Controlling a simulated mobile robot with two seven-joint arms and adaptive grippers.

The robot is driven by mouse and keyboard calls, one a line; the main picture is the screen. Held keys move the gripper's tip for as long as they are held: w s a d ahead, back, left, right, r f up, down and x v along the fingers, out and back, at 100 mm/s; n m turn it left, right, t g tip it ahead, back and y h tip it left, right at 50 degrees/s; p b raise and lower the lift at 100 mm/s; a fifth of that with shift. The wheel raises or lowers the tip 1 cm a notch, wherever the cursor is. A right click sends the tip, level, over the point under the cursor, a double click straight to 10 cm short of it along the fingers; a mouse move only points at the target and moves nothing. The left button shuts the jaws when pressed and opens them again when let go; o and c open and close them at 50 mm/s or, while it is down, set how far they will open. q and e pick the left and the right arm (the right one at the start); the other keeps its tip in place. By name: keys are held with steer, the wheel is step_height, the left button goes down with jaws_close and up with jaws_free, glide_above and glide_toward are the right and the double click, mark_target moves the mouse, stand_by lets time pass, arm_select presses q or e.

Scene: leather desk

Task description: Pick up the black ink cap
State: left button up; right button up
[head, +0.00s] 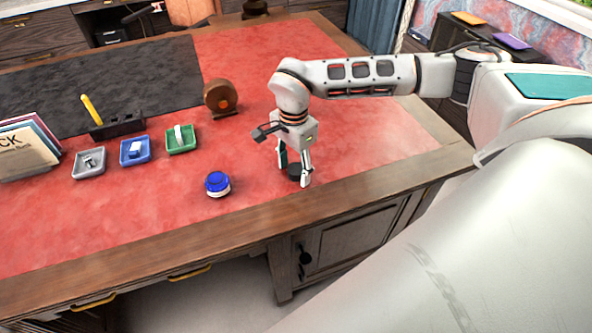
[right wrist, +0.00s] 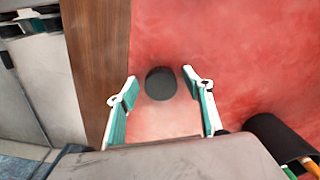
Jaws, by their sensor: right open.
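The black ink cap (head: 294,171) is a short dark cylinder lying on the red leather desktop near the front wooden edge. In the right wrist view, the cap (right wrist: 160,83) shows as a dark round disc. My right gripper (head: 295,173) points down over it, with one finger on each side. In the right wrist view, the right gripper (right wrist: 160,82) is open, and gaps show between the cap and both fingertips. The fingers partly hide the cap in the head view. My left gripper is not in view.
A blue-topped round item (head: 217,182) stands left of the gripper. Grey (head: 89,172), blue (head: 135,160) and green (head: 181,148) trays hold small items. A brown round object (head: 221,98) stands behind. Red desktop right of the gripper is clear.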

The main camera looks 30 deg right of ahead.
steer(key=c, duration=0.8)
